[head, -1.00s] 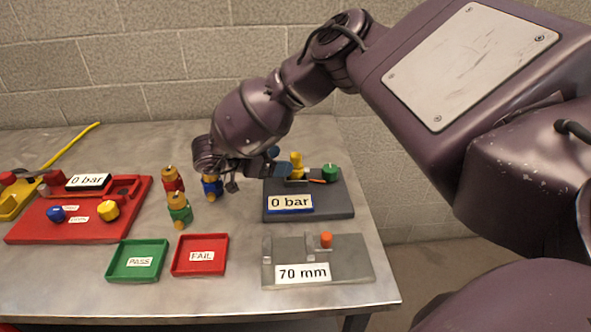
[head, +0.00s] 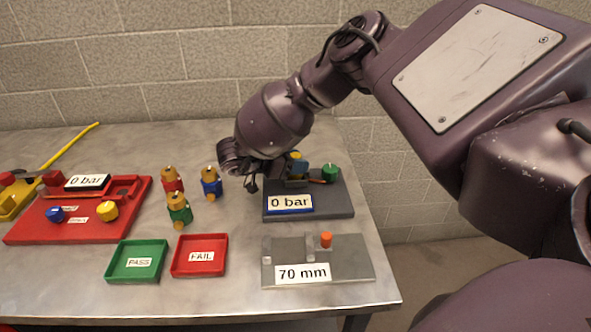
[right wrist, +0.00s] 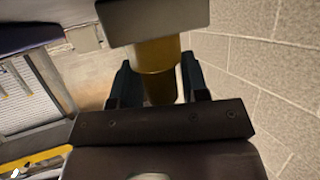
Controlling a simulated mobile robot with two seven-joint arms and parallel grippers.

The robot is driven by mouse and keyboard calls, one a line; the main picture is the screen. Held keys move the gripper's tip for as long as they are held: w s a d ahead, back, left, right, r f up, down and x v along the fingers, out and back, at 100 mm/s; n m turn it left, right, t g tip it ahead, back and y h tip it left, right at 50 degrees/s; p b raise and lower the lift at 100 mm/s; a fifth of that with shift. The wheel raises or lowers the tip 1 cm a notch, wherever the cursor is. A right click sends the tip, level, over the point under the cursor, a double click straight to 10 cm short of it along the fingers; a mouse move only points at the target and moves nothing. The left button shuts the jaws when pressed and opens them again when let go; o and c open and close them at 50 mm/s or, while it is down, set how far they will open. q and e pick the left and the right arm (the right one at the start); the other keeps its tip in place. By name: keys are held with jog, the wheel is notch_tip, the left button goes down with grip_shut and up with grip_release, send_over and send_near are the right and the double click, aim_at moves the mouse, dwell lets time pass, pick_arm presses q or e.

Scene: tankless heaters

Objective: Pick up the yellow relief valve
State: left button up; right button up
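The yellow relief valve (head: 296,155) stands on the dark grey test stand (head: 334,207) labelled "0 bar". In the head view my right gripper (head: 292,174) covers most of it. In the right wrist view the brass-yellow valve body (right wrist: 158,62) is between the two dark fingers of my right gripper (right wrist: 160,85), below a grey block (right wrist: 150,20). The fingers look open, with a narrow gap at the valve's sides; contact is hard to make out. My left gripper is not in view.
Red, blue and green-banded valves (head: 179,211) stand left of the gripper. The green PASS tray (head: 137,278) and red FAIL tray (head: 201,271) lie in front. A grey 70 mm gauge (head: 352,268) is nearer than the stand. A red board (head: 40,230) is at left.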

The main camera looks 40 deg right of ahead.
jog(key=c, duration=0.4)
jog(key=shift+r, duration=0.1)
jog(key=shift+c, duration=0.2)
